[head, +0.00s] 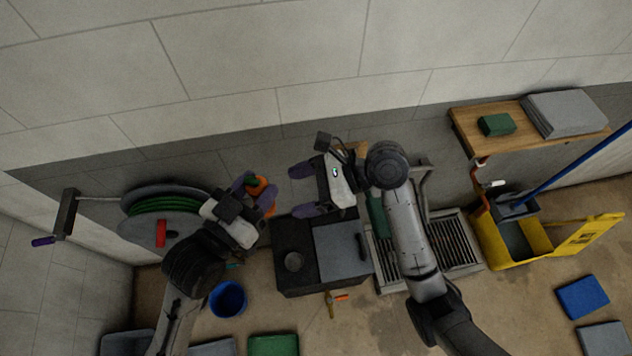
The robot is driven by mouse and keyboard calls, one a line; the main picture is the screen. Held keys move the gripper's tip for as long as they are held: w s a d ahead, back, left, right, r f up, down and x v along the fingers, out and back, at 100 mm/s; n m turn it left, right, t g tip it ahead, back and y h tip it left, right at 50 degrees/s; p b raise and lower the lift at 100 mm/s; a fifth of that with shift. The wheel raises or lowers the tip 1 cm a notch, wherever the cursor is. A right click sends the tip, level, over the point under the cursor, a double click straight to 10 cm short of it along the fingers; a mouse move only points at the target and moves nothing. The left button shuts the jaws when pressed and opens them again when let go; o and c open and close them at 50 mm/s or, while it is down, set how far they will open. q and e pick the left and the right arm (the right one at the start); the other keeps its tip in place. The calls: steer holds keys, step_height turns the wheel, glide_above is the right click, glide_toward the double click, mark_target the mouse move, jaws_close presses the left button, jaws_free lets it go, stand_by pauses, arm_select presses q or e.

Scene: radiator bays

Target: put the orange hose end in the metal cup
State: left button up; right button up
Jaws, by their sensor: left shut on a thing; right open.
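The orange hose end (260,184) is in the head view, left of centre, with a bit of green beside it. My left gripper (254,194) is shut on it, holding it up and left of the dark box. The fingers and hand hide part of it. The metal cup (293,262) is a small dark round shape on the left part of the box's top, below and right of the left gripper. My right gripper (298,190) is open, its purple fingers pointing left, above the box's far edge and apart from the cup.
The dark box (325,285) has a grey panel (341,250) on top. A green hose reel (160,205) stands left, a blue bucket (228,298) below. A floor grate (452,246), yellow mop bucket (492,243) and wooden shelf (480,140) are on the right.

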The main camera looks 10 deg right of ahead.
steer(key=x, duration=0.8)
steer(key=shift+a+f, duration=0.15)
steer(key=shift+a, duration=0.15)
steer(key=shift+c, duration=0.2)
steer(key=c, duration=1.1)
arm_select(q)
steer(key=o, duration=1.1)
